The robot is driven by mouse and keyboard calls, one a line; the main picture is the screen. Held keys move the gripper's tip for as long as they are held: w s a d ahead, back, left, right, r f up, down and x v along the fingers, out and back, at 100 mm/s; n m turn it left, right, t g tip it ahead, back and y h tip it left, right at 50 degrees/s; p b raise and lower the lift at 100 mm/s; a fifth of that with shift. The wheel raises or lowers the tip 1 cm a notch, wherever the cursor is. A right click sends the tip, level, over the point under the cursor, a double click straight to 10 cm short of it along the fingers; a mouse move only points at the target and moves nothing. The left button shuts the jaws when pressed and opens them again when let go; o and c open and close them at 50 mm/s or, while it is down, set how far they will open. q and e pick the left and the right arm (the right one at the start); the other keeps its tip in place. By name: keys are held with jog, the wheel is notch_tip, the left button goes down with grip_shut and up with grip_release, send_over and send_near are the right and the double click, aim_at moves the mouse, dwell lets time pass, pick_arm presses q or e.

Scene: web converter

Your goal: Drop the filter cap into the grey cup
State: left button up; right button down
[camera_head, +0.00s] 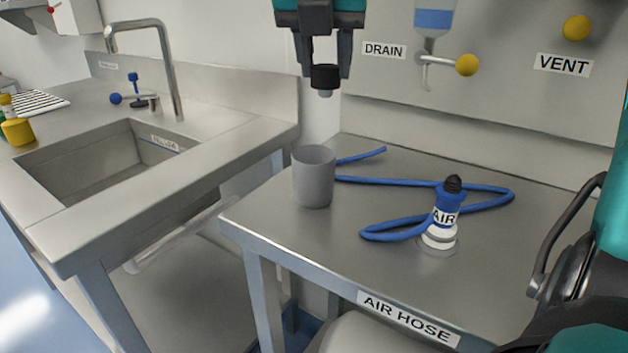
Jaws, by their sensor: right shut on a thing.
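The filter cap (325,76) is a small black cap with a pale grey lower end. My right gripper (324,72) hangs down from the top middle of the head view and is shut on the cap between its two fingers. The inside bottom of the cup is hidden. My left gripper is not in view.
A blue hose (400,183) lies on the steel table (290,235), right of the cup. The AIR fitting (444,215) with a black tip stands near it. A sink (100,165) with a tap is at left. DRAIN and VENT valves are on the back panel.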

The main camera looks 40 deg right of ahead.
aim_at(324, 86)
notch_tip(324, 86, down, 5)
jog(key=b, duration=0.3)
jog(key=shift+r, duration=0.15)
jog(key=shift+f, duration=0.5)
